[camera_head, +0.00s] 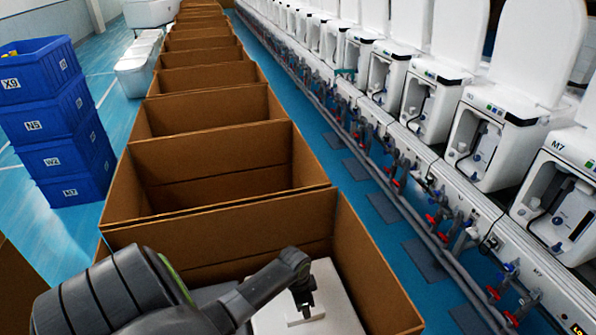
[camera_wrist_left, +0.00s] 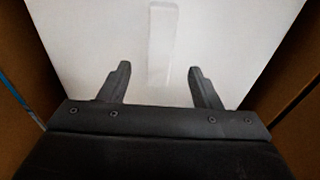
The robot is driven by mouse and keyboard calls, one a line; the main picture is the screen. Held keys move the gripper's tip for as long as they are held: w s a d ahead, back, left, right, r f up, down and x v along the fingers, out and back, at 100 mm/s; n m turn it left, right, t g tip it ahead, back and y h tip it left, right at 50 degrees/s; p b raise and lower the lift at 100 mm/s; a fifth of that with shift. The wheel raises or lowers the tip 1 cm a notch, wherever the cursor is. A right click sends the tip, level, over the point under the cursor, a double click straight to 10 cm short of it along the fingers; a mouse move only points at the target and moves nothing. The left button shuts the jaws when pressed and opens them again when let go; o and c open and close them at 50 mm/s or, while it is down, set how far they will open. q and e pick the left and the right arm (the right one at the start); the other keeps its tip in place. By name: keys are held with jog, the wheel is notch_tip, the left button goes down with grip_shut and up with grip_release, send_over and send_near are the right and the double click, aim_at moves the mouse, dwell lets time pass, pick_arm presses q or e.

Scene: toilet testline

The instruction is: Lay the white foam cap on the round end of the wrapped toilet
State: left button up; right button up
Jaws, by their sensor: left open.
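A flat white piece (camera_head: 336,290), which looks like the white foam cap, lies inside the nearest open cardboard box. My left gripper (camera_head: 305,303) is over it, pointing down. In the left wrist view the white surface (camera_wrist_left: 85,40) fills most of the picture, with a narrow pale raised strip (camera_wrist_left: 161,35) at its middle. The fingers of my left gripper (camera_wrist_left: 158,70) are apart, one on each side of the strip's near end, with nothing held. I cannot tell if they touch the surface. No toilet can be made out in this box. My right gripper is not in view.
Brown box walls (camera_head: 372,262) stand close around the white piece. A row of open cardboard boxes (camera_head: 215,150) runs away behind it. Stacked blue crates (camera_head: 58,120) stand at left. White toilets on a test line with pipes (camera_head: 520,120) stand at right; blue floor lies between.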

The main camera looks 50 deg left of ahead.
pick_arm(q)
notch_tip(320, 180, up, 12)
jog(key=s, duration=0.1)
jog(key=shift+s+a+f, duration=0.15)
jog(key=shift+a+f, duration=0.05)
jog(key=shift+a, duration=0.15)
